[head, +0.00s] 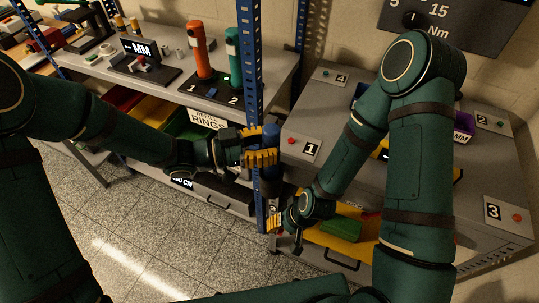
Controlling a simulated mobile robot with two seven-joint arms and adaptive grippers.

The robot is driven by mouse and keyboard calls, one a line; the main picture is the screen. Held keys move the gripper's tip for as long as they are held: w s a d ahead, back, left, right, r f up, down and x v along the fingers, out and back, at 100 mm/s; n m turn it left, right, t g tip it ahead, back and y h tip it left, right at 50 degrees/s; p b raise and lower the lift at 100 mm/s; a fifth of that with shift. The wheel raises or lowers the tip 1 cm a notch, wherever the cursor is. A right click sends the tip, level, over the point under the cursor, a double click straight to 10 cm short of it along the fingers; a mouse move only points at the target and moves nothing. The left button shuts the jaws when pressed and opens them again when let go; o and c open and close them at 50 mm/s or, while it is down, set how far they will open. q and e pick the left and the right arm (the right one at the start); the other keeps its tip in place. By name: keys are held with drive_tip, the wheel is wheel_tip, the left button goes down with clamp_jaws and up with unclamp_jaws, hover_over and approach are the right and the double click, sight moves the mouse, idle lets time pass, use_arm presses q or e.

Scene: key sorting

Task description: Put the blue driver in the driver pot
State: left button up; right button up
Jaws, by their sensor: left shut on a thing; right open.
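The blue driver (271,135) is upright in the middle of the head view. My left gripper (260,158) is shut around it with its yellow fingers, and the blue handle shows above them. Its lower part is dark and partly hidden by the fingers. My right gripper (275,223) is below it, open, near the front of the right bench. An orange driver (197,48) and a teal driver (233,58) stand on a dark base (212,91) marked 1 and 2. I cannot make out the driver pot with certainty.
A blue rack post (247,70) stands close to my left gripper. The right bench (312,115) carries numbered button plates, including plate 1 (303,148).

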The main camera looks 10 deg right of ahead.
use_arm(q)
wheel_tip(320, 180, down, 3)
drive_tip(key=shift+f+b, duration=0.2)
drive_tip(key=shift+b, duration=0.25)
drive_tip(key=shift+r, duration=0.1)
drive_tip(key=shift+f, duration=0.25)
drive_tip(key=o, duration=1.1)
drive_tip(key=shift+c, duration=0.2)
drive_tip(key=shift+r, duration=0.15)
